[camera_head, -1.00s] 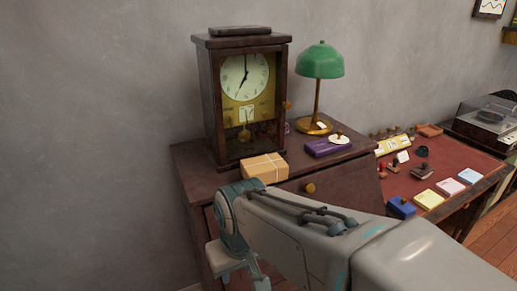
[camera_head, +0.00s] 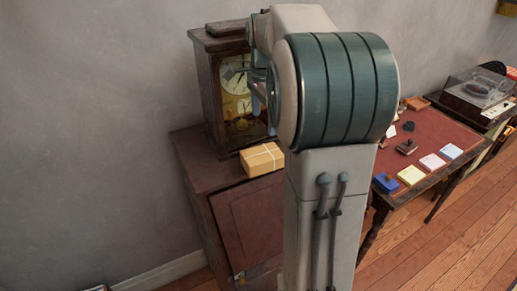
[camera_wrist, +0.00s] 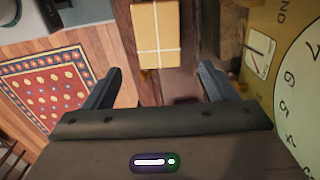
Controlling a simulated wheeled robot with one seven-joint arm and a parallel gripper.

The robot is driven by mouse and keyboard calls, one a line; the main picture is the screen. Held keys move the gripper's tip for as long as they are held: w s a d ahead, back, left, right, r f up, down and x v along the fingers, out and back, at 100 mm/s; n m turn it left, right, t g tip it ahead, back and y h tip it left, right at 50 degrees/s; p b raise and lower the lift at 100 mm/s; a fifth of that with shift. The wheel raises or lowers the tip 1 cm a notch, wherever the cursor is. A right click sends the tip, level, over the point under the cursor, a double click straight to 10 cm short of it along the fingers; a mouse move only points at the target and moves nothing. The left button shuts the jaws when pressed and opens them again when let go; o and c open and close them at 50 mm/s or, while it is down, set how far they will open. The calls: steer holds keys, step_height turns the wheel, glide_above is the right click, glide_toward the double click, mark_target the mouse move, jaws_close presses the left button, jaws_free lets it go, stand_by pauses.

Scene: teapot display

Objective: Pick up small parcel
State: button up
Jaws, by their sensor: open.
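The small parcel (camera_head: 262,159) is a tan box tied with white string. It lies on top of the dark wooden cabinet (camera_head: 203,172) at its front edge, in front of the clock. In the wrist view the parcel (camera_wrist: 155,35) is at the top centre, beyond the fingertips and roughly in line with the gap between them. My gripper (camera_wrist: 158,80) is open and empty, with one dark finger on each side. In the head view my raised arm hides most of the gripper, which is close to the clock front.
The wooden clock (camera_head: 212,75) stands just behind the parcel; its dial (camera_wrist: 302,95) is close on the right in the wrist view. A red-topped desk (camera_head: 440,135) with stamps and coloured pads is to the right. A patterned rug (camera_wrist: 45,85) lies on the floor.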

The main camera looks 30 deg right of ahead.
mark_target(262, 153)
step_height(262, 153, down, 8)
steer(key=shift+s+a+f+p, duration=0.1)
steer(key=shift+f+p, duration=0.1)
steer(key=shift+f, duration=0.7)
steer(key=shift+a+f+p, duration=0.1)
steer(key=shift+f+p, duration=0.05)
steer(key=shift+f, duration=0.8)
steer(key=shift+s+a+f+p, duration=0.1)
steer(key=shift+f+p, duration=0.1)
steer(key=shift+f, duration=0.7)
steer(key=c, duration=0.9)
